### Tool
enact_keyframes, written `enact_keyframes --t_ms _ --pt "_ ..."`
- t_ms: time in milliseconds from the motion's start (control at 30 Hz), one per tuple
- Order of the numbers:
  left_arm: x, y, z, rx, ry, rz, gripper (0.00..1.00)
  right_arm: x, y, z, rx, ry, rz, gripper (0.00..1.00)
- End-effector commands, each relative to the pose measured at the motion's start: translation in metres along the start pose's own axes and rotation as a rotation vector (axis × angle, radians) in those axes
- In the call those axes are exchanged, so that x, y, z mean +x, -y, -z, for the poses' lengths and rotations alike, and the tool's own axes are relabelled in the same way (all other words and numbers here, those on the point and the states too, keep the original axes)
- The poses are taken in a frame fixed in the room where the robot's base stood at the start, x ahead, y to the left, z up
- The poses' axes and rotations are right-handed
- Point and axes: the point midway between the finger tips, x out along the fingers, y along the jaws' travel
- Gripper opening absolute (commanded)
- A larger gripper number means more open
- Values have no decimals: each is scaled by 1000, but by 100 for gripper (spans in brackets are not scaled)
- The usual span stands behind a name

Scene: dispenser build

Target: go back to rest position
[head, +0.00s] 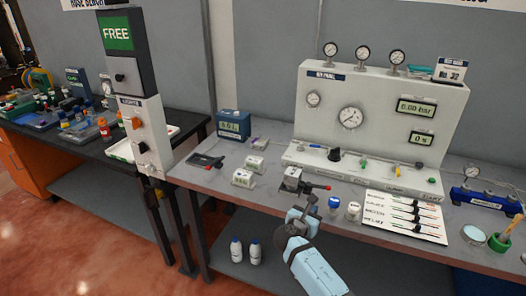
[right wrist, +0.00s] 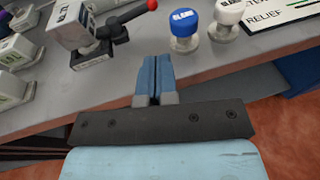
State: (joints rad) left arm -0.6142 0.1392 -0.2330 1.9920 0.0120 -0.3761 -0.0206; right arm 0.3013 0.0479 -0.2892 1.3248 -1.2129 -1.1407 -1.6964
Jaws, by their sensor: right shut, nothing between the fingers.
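My right gripper (head: 306,214) reaches in from the bottom of the head view, at the front edge of the grey bench (head: 265,193). In the right wrist view its blue fingers (right wrist: 155,82) are pressed together with nothing between them. Just beyond the fingertips, apart from them, is a grey valve block with a red-tipped black lever (head: 298,182); it also shows in the wrist view (right wrist: 85,35). My left gripper is not in view.
A white gauge panel (head: 378,125) stands at the back of the bench. A card with black sliders (head: 402,215) lies at the right. White boxes (head: 244,178) sit left of the valve. A dispenser column with a FREE sign (head: 118,34) rises at left. Two bottles (head: 237,250) stand on the lower shelf.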

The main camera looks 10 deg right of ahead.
Motion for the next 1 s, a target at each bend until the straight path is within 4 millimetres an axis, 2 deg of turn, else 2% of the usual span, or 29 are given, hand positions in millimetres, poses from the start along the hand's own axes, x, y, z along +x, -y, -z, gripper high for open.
enact_keyframes --t_ms 67,133,267,300,400,533,600,700,800,900,1000 --pt "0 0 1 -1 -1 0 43 -2 2 6 20 -14 -8 0" --pt "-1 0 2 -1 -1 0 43 -8 9 21 81 -56 -34 0" --pt "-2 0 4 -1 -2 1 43 -38 33 75 349 -233 -110 0" --pt "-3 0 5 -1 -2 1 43 -53 44 94 468 -311 -130 0" --pt "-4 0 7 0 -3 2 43 -96 71 135 800 -526 -145 0" --pt "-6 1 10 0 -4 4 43 -158 107 167 1245 -805 -82 0" --pt "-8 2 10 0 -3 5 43 -193 126 174 1486 -951 -11 0" --pt "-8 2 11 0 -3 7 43 -236 152 174 1799 -1131 126 0" --pt "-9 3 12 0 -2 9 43 -268 172 167 2047 -1263 269 0" --pt "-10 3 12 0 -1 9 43 -288 185 159 2213 -1344 384 0" --pt "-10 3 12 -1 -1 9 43 -298 191 154 2299 -1384 448 0"
